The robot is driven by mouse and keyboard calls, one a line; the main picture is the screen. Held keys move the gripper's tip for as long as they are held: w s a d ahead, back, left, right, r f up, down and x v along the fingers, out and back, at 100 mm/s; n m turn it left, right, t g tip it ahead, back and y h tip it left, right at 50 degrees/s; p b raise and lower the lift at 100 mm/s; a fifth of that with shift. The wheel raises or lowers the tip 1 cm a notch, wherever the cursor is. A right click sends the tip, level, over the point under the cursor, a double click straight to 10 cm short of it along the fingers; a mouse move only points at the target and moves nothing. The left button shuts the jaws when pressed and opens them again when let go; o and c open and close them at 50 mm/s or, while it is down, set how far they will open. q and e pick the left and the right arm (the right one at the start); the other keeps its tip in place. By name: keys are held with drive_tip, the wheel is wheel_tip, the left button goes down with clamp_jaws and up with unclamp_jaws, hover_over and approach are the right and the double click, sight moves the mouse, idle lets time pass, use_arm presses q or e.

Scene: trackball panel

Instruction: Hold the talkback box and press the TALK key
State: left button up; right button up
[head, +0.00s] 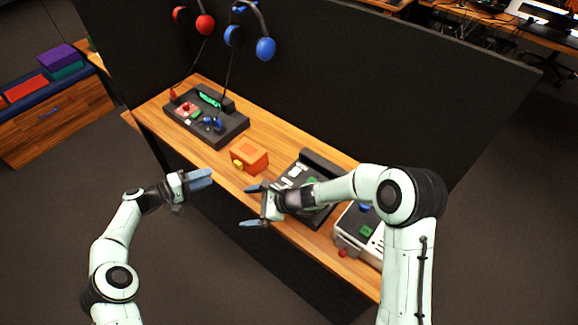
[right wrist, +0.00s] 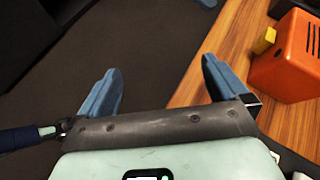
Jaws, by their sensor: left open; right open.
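The talkback box is a small orange box (head: 252,156) on the wooden table, with a yellow key (head: 237,164) on its side near the table's front edge. In the right wrist view the orange box (right wrist: 285,68) is at the upper right, and its yellow key (right wrist: 264,40) sticks out to the left. My left gripper (head: 208,179) is open and empty, off the table's front edge, left of and below the box. My right gripper (head: 248,206) is open and empty, below the box in the head view, at the table's edge. Neither gripper touches the box. No lettering is readable.
A dark console with red, green and blue controls (head: 232,128) stands left of the box. Another dark console (head: 321,161) and a white unit (head: 347,238) stand to its right, partly behind my right arm. Red headphones (head: 205,25) and blue headphones (head: 265,49) hang on the dark panel.

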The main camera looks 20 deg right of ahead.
sight(260, 158)
drive_tip(key=w+d+r+m+t+h, duration=0.1)
drive_tip(key=w+d+r+m+t, duration=0.1)
drive_tip(key=d, duration=0.2)
drive_tip(key=w+d+r+m+t+h, duration=0.1)
drive_tip(key=w+d+r+m, duration=0.1)
drive_tip(key=d+m, duration=0.1)
drive_tip(key=w+d+r+m+t+h, duration=0.1)
drive_tip(key=d+r+m+t, duration=0.1)
drive_tip(key=d, duration=0.4)
drive_tip(key=shift+w+m+t, duration=0.3)
drive_tip(key=shift+w+m, duration=0.1)
drive_tip(key=shift+m, duration=0.2)
drive_tip(key=shift+w+d+r, duration=0.1)
drive_tip(key=shift+w+d, duration=0.05)
drive_tip(key=shift+w, duration=0.05)
drive_tip(key=x, duration=1.3)
drive_tip(key=c, duration=0.8)
use_arm(q)
clamp_jaws()
use_arm(e)
drive_tip(key=shift+c, duration=0.3)
